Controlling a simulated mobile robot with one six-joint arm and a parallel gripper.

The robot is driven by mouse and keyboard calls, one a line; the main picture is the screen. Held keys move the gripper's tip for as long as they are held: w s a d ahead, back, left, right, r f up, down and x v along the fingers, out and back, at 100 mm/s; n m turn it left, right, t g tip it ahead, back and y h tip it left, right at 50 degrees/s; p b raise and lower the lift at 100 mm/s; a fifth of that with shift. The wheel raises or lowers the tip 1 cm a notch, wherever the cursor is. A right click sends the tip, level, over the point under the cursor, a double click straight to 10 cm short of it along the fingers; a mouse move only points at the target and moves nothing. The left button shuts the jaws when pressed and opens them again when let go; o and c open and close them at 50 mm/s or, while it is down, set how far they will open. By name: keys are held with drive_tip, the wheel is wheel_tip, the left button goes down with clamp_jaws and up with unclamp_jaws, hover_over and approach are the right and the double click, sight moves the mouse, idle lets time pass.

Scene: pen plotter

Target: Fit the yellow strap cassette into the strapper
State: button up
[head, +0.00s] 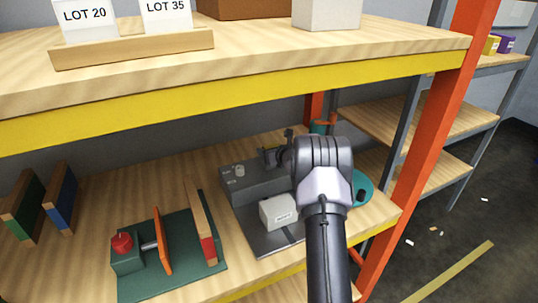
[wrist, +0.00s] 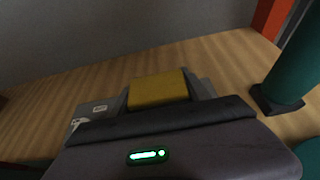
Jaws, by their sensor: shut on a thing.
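The yellow strap cassette (wrist: 158,89) shows in the wrist view just beyond the dark front edge of my gripper (wrist: 160,118). My gripper is shut on it. Grey parts flank the cassette on both sides. I cannot tell whether it is seated in the strapper or held just above it. The strapper (head: 247,184) is the grey machine on the middle shelf in the head view. Its labelled grey top (wrist: 97,110) also shows in the wrist view.
A labelled white box (head: 278,212) sits at the strapper's front. A teal disc (head: 364,187) is right of my wrist. A green cylinder (wrist: 290,65) stands right of the cassette. A green-based clamp (head: 170,258) is left. The orange post (head: 425,140) and upper shelf (head: 250,88) bound the space.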

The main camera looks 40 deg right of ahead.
drive_tip(key=shift+r, duration=0.1)
drive_tip(key=shift+s+a+f+b, duration=0.1)
drive_tip(key=shift+s+f+b, duration=0.1)
drive_tip(key=shift+f+b, duration=0.5)
drive_tip(key=o, duration=1.2)
drive_tip(key=shift+o, duration=1.3)
drive_tip(key=shift+f, duration=0.15)
drive_tip(key=shift+r+p, duration=0.3)
drive_tip(key=shift+p, duration=0.15)
drive_tip(key=shift+r+p, duration=0.5)
drive_tip(key=shift+p, duration=0.15)
drive_tip(key=p+v, duration=0.1)
drive_tip(key=v, duration=1)
drive_tip(key=shift+s+r, duration=0.2)
drive_tip(key=shift+s, duration=0.15)
